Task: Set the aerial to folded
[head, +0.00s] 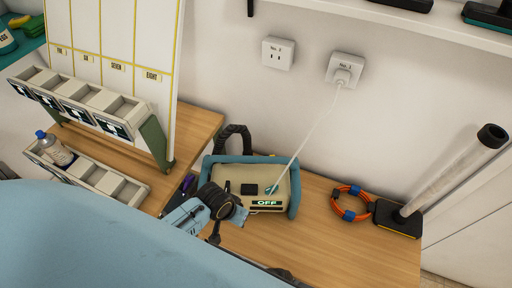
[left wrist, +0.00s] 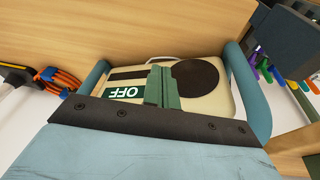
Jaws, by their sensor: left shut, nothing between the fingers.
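A beige radio-like case (head: 262,178) with blue side tubes stands on the wooden table in the head view. Its front carries an OFF label (head: 267,203). A thin pale line (head: 305,140) slants from its top up toward the wall plug; I cannot tell whether this is the aerial or a cord. My left gripper (head: 240,213) is at the case's front left, partly over it. In the left wrist view the case (left wrist: 135,90) lies beyond my shut, empty fingers (left wrist: 162,84), with its round dark speaker behind them. Contact is unclear. My right gripper is not in view.
An orange cable coil (head: 351,203) and a pale tube on a dark base (head: 398,218) stand to the right. Wall sockets (head: 278,53) are above. A bin rack (head: 85,105) and a bottle (head: 55,148) are at the left. Bare table lies in front of the coil.

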